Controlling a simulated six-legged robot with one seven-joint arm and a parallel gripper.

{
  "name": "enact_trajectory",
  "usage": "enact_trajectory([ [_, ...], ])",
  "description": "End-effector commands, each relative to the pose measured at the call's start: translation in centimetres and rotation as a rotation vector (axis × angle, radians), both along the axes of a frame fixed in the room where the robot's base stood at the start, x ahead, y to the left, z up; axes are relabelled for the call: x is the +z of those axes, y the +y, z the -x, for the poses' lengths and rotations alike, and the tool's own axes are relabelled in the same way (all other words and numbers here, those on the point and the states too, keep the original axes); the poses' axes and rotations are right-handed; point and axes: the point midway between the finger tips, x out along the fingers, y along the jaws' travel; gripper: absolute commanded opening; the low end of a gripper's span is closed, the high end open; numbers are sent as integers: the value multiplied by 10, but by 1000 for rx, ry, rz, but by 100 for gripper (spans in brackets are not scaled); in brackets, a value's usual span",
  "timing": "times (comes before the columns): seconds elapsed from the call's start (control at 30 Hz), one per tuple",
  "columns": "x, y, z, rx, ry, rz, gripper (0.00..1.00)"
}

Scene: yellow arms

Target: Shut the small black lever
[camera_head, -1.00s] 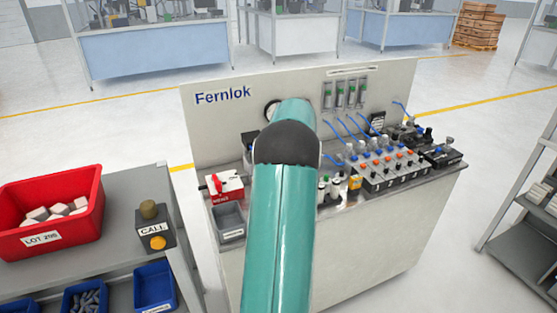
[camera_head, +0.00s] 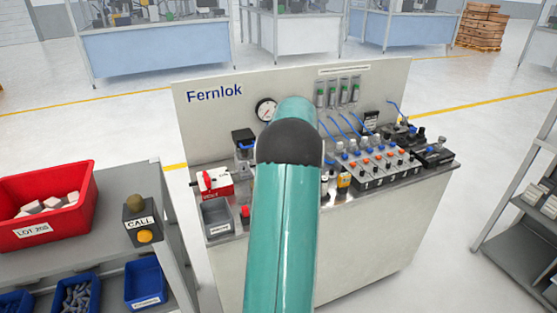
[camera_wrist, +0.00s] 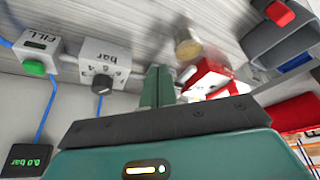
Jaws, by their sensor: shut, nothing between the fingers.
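I cannot clearly make out a small black lever in either view. In the wrist view, my gripper (camera_wrist: 158,88) shows as two green fingers close together, shut and empty. They point over the bench between a grey box marked "bar" with a black knob (camera_wrist: 102,84) and a red box (camera_wrist: 210,78) with pale fittings. I cannot tell whether the fingers touch anything. In the head view, the red box (camera_head: 216,184) sits at the left of the Fernlok bench (camera_head: 330,235). My own arm hides the bench's middle and my gripper there.
The wrist view shows a FILL box with a green button (camera_wrist: 34,67), a 0.0 bar display (camera_wrist: 27,160) and a blurred brass cylinder (camera_wrist: 188,46). A grey tray (camera_head: 216,216) stands at the bench's front left. Several knobs and blue hoses fill the right. A side table holds a red crate (camera_head: 45,225).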

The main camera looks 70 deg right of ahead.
Motion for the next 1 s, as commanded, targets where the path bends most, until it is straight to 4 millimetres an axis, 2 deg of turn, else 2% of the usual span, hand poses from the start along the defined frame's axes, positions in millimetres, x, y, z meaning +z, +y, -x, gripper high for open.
enact_trajectory([
  [0.03, 14, -2, 5, -4, -1, 8, 0],
  [0.2, 45, -1, 15, -3, -1, 8, 0],
  [0.43, 81, -2, 28, -3, 0, 8, 0],
  [0.6, 90, -1, 33, -3, 0, 4, 0],
  [1.0, 90, -2, 36, -3, 1, 5, 0],
])
